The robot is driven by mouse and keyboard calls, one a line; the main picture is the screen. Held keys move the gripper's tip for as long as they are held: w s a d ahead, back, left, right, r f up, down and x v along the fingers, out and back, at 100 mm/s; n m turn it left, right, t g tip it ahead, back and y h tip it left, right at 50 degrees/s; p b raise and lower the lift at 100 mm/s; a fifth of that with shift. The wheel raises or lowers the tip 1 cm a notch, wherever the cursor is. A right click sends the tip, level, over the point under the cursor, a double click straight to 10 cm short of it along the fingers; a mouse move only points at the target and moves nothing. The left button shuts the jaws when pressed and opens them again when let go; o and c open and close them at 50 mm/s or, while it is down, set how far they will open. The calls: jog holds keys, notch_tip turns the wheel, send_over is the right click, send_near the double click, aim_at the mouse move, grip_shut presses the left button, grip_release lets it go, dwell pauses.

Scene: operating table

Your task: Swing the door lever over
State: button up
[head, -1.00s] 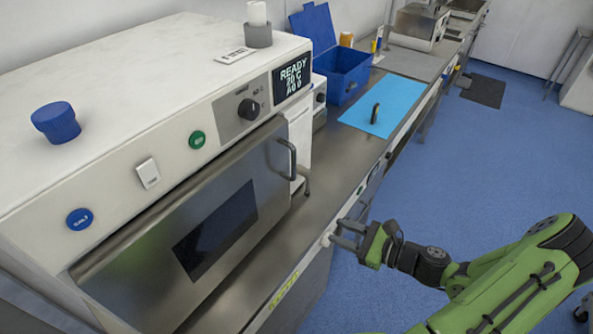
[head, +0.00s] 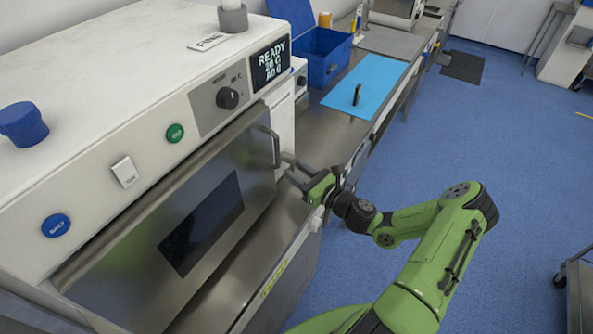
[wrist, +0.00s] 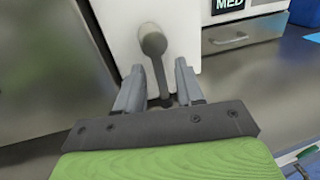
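The grey door lever (wrist: 153,44) hangs from a round pivot on a white panel, just right of the steel oven door, in the wrist view. Its bar points down, slightly to the right. My gripper (wrist: 160,75) is open, with one finger on each side of the bar; I cannot tell whether either touches it. In the head view my gripper (head: 291,168) is at the oven's right end, beside the curved door handle (head: 272,146), and the lever is mostly hidden by it. The oven door (head: 150,250) looks shut.
A steel counter (head: 325,130) runs along the wall, with a blue mat (head: 375,82) bearing a small dark upright object and an open blue box (head: 325,58) behind.

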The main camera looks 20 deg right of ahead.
jog(key=shift+w+a, duration=0.1)
jog(key=shift+w, duration=0.2)
jog(key=shift+c, duration=0.4)
grip_shut()
